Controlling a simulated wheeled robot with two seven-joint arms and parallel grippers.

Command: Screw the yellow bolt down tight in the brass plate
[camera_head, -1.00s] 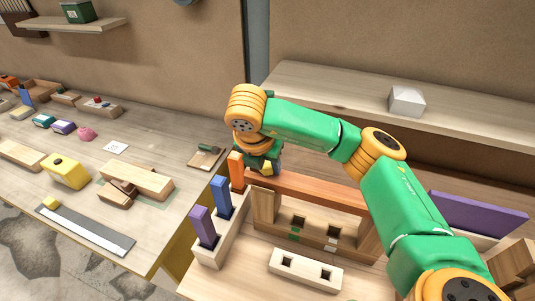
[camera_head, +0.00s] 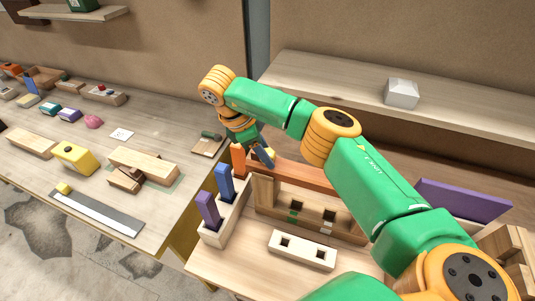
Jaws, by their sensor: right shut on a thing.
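My right gripper (camera_head: 263,156) is at the far end of the green and orange arm, just behind the orange post and by the left end of the orange beam. It is shut on a small yellow piece (camera_head: 270,153) that looks like the yellow bolt. Most of that piece is hidden by the fingers. I cannot make out the brass plate or whether the piece touches it. My left gripper is not in view.
A pale rack (camera_head: 222,226) with orange, blue and purple posts stands left of the wooden frame (camera_head: 290,203). A pale block with two square holes (camera_head: 302,250) lies in front. A purple board (camera_head: 462,200) stands right. The left table (camera_head: 150,220) holds several blocks.

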